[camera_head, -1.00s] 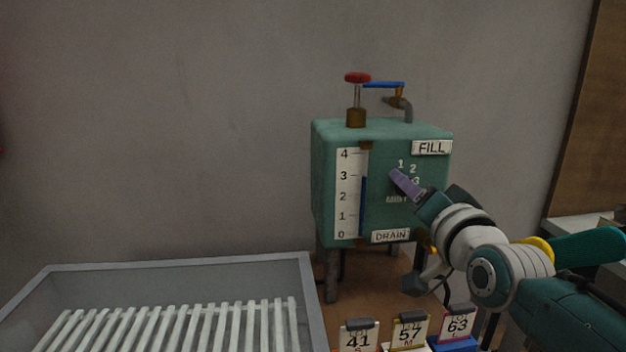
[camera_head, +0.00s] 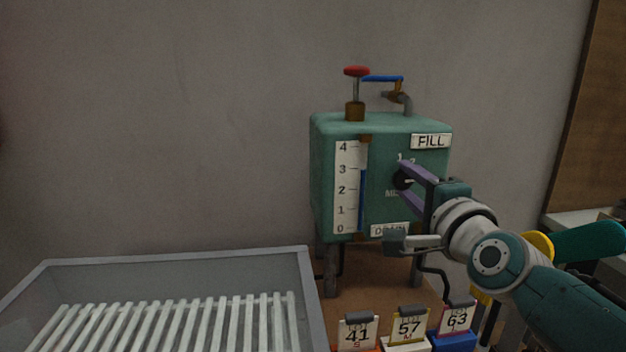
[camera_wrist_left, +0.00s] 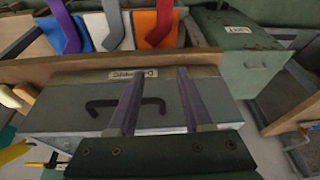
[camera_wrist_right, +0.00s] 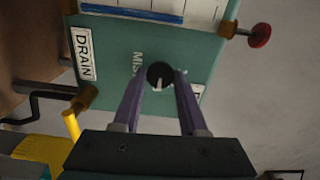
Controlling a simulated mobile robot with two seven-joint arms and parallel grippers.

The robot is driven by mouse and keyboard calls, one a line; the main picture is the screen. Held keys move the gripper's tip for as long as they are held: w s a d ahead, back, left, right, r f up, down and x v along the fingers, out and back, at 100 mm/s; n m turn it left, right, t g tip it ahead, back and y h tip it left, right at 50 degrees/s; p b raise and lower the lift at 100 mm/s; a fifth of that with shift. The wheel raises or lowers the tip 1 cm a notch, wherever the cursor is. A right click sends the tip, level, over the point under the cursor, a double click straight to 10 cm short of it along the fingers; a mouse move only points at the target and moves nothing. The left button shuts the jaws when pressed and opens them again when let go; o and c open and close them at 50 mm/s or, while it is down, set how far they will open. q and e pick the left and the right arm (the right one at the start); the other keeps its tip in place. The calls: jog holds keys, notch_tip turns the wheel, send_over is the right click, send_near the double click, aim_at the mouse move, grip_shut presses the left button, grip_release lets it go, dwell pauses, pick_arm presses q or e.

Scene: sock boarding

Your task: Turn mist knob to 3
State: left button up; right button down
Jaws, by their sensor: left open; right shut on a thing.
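The mist knob (camera_head: 399,180) is a dark round dial on the front of the green tank (camera_head: 381,220). My right gripper (camera_head: 405,174) is shut on it, with purple fingers on either side. In the right wrist view the knob (camera_wrist_right: 160,73) sits between the fingertips. Its white pointer seems to point to the right as the head view sees the tank. The numerals 1 and 2 show partly above the knob; the 3 is hidden behind my gripper. My left gripper (camera_wrist_left: 158,74) shows only in its wrist view, open and empty, above a grey drawer front.
A grey tray (camera_head: 312,290) with white slats stands at the left. Cards marked 41 (camera_head: 357,333), 57 (camera_head: 410,327) and 63 (camera_head: 457,318) stand in front of the tank. A red valve handle (camera_head: 356,71) and blue lever (camera_head: 383,79) rise from its top.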

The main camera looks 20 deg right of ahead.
jog(key=shift+m, duration=0.4)
jog(key=shift+c, duration=2.4)
grip_release()
jog(key=shift+s+a, duration=0.15)
jog(key=shift+s, duration=0.3)
jog(key=p+v, duration=0.1)
jog(key=v, duration=0.8)
